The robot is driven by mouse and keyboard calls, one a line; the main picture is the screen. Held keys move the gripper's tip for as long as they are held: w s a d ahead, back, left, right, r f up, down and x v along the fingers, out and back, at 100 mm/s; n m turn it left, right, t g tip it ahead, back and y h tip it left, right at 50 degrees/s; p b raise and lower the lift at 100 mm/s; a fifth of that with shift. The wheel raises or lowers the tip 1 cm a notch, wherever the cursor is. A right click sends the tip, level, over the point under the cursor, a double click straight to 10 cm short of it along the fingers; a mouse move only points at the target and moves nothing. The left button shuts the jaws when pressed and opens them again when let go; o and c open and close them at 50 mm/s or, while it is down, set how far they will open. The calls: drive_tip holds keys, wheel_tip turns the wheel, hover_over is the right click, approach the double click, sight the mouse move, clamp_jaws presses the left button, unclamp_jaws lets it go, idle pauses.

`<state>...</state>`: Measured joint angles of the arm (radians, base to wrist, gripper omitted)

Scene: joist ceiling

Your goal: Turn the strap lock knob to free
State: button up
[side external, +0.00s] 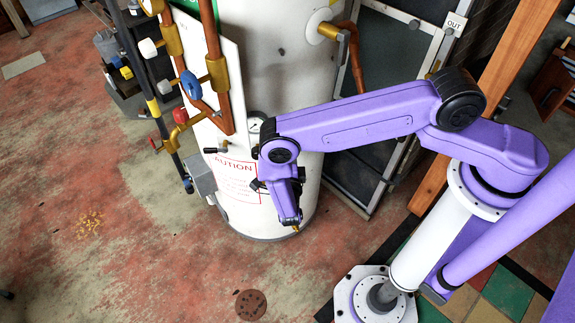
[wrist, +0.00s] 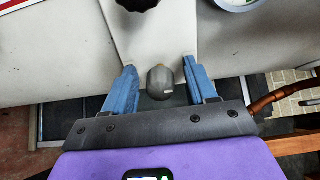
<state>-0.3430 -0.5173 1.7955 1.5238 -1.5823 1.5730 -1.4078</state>
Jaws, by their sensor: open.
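In the wrist view a grey rounded knob (wrist: 160,82) with a small pale mark lies between the two blue fingers of my gripper (wrist: 161,76). My gripper is open, with a gap visible on each side of the grey knob. A dark lobed knob (wrist: 138,4) is cut off by the top edge, on a pale plate (wrist: 155,36). I cannot tell for sure which of these is the strap lock knob. In the side view my gripper (side external: 291,213) points down in front of the white tank (side external: 240,215), and my arm hides the knob area.
A pressure gauge (side external: 255,122) sits on the tank just above my wrist. Copper pipes (side external: 212,65) with valves and a caution sign (side external: 236,180) stand to the left. A dark framed panel (side external: 365,150) stands behind on the right. The floor at front left is mostly open.

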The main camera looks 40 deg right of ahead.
drive_tip(key=v, duration=1.7)
drive_tip(key=shift+s+a, duration=0.1)
drive_tip(key=shift+a, duration=0.05)
drive_tip(key=d+r+m+g+y, duration=0.1)
drive_tip(key=d+r+m+g, duration=0.3)
drive_tip(key=r+m+g, duration=1)
drive_tip(key=s+d+r+m+y, duration=1.1)
drive_tip(key=s+d+r+m, duration=0.2)
drive_tip(key=s+r+m, duration=0.2)
wheel_tip(320, 180, up, 2)
drive_tip(key=m, duration=0.4)
drive_tip(key=shift+m, duration=0.3)
drive_tip(key=shift+r, duration=0.1)
